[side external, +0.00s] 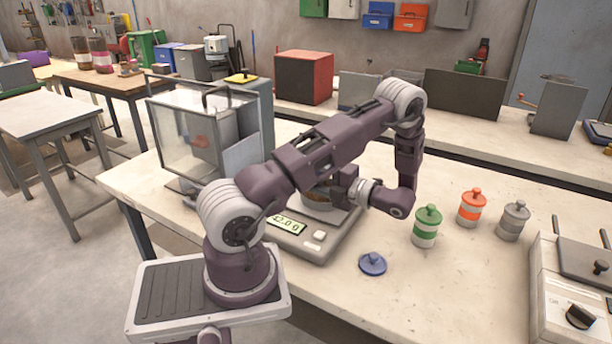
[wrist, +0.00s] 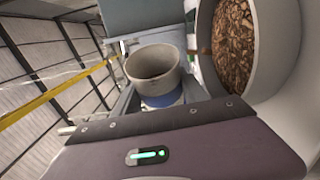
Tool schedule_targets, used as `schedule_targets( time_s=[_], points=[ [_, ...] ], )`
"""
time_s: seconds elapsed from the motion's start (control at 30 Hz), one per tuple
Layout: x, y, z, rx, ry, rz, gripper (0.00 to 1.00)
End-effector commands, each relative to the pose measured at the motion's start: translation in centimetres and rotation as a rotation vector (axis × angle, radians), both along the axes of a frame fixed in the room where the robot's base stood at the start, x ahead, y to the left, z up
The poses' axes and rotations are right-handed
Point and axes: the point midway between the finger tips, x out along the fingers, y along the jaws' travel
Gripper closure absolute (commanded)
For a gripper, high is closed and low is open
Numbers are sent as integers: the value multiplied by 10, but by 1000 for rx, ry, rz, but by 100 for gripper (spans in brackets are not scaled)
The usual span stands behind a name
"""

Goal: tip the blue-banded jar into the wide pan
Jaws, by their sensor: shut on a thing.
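The blue-banded jar (wrist: 155,68) is open at the top and pale, with its blue band low on the body. My gripper (side external: 345,187) is shut on it, beside and above the wide pan (side external: 320,204). The jar cannot be made out clearly in the side view behind the gripper. In the wrist view the jar's mouth shows a brownish, shadowed inside; how much it holds I cannot tell. The wide pan (wrist: 270,88) is close on the right there, with brown flakes (wrist: 232,45) in it. The pan stands on a scale (side external: 318,243) with a lit readout.
A blue lid (side external: 372,263) lies on the table in front of the scale. Green (side external: 426,226), orange (side external: 472,208) and grey (side external: 513,221) jars stand to the right. A clear-walled case (side external: 205,130) is behind left. A machine with a black knob (side external: 580,316) is front right.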

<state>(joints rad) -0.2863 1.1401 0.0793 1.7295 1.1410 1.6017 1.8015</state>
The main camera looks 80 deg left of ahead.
Motion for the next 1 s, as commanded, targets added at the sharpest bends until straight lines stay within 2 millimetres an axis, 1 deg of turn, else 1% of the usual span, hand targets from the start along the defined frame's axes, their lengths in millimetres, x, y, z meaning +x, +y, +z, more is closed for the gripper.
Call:
schedule_targets(
  time_s=[0.03,0.1,0.2,0.47,0.57,0.67,0.8,0.83,0.87,1.0],
  points=[
    [2,1,1,-20,68,-1,100],
    [4,1,2,-50,146,0,100],
    [5,2,2,-76,211,-1,100],
    [6,2,3,-83,227,-1,100],
    [6,2,8,-79,217,-1,100],
    [7,2,24,-66,180,-3,100],
    [6,2,57,-39,105,-3,100],
    [5,2,60,-30,76,-7,100],
    [3,2,59,-12,26,-15,100],
    [-3,1,59,83,-254,-23,100]
  ],
)
